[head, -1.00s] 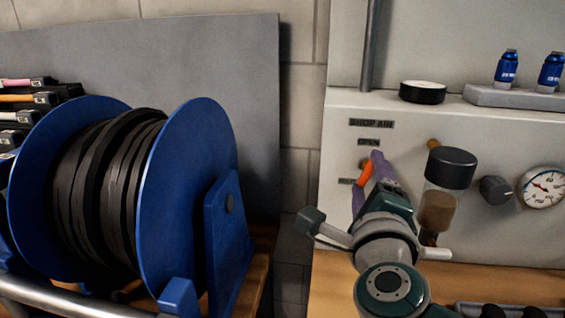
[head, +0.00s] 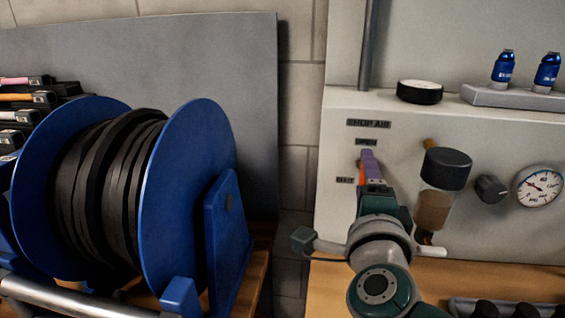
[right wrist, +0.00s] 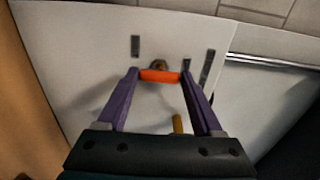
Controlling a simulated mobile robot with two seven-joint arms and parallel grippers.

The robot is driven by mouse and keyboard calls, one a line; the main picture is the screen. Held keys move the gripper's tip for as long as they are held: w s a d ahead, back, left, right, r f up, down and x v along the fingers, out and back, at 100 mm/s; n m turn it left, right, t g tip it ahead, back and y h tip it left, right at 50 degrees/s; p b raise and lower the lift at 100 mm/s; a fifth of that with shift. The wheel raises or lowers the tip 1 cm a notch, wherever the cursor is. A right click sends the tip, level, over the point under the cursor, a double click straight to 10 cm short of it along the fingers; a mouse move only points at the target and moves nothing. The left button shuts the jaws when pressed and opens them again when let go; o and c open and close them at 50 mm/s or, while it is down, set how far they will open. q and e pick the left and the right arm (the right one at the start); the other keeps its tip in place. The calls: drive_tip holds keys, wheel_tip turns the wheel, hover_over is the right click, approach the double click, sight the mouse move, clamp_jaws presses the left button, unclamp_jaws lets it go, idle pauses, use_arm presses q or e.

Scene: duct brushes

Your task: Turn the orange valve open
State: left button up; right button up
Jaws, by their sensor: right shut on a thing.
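The orange valve handle (right wrist: 160,76) sits on the pale shop air panel, between the two purple fingers of my right gripper (right wrist: 161,73) in the right wrist view. The gripper is shut on it, with a fingertip at each end. In the head view a narrow strip of the orange handle (head: 361,172) shows beside the purple fingers (head: 369,160). The rest is hidden by my gripper. The fingers point up toward the label above the valve, and the "SHUT" label (head: 345,180) is to the left. My left gripper is not in view.
A black-capped filter bowl (head: 445,185) stands close right of my right wrist. A dark knob (head: 490,189) and pressure gauge (head: 539,187) are further right. A blue hose reel (head: 190,200) fills the left. Blue fittings (head: 503,68) and a black puck (head: 420,91) sit on the ledge above.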

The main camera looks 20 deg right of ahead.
drive_tip(key=o, duration=1.4)
drive_tip(key=shift+c, duration=0.2)
drive_tip(key=p+v, duration=0.2)
drive_tip(key=v, duration=0.8)
